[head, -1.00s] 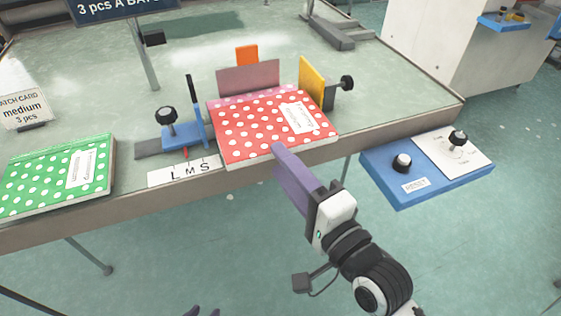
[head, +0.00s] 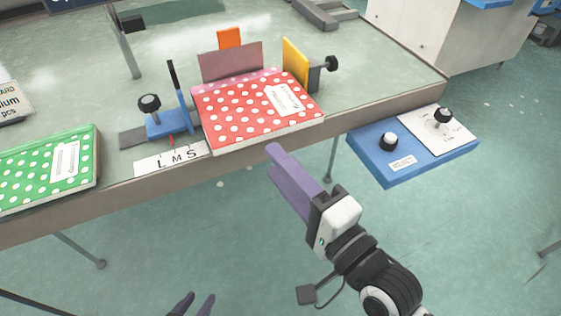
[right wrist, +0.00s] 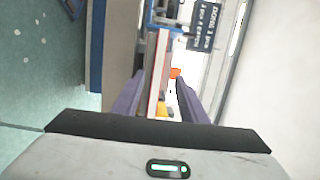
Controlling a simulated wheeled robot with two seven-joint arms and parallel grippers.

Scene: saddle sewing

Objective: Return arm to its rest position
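My right gripper (head: 276,160) has purple fingers and hangs just in front of the table edge, below the red polka-dot fabric stack (head: 245,112). In the right wrist view the fingers (right wrist: 158,98) stand apart with nothing held. The stack's edge (right wrist: 158,75) shows beyond them. My left gripper (head: 194,306) shows only its two dark fingertips at the bottom edge of the head view. They are apart and look empty; the rest of that gripper is hidden below the frame.
The red stack lies on the table between a blue slider (head: 166,122) and a yellow plate (head: 295,62). A green polka-dot stack (head: 45,172) lies at left. A blue control box (head: 400,165) with knobs stands right of the table edge. The floor in front is clear.

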